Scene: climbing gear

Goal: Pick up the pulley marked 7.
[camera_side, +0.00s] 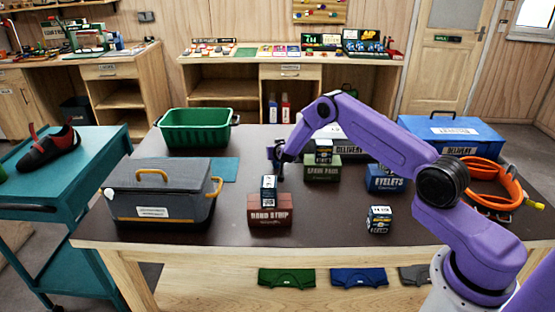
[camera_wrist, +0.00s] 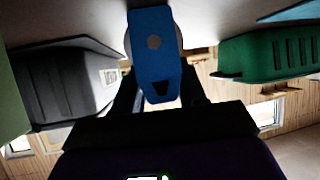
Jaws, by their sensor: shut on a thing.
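A blue pulley (camera_wrist: 153,50) with a rounded end and a grey round centre sits between the dark fingers of my gripper (camera_wrist: 155,100) in the wrist view. My gripper is shut on it. No number can be read on the face that shows. In the side view my gripper (camera_side: 278,155) is over the middle of the table, behind the red-brown box and right of the green bin. The pulley is too small and dark there to make out clearly.
A red-brown box (camera_side: 269,212) carries a small box. Green (camera_side: 322,169) and blue (camera_side: 386,180) boxes stand to the right. A grey case (camera_side: 158,195) and green bin (camera_side: 196,128) stand left, near a teal mat (camera_side: 224,169).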

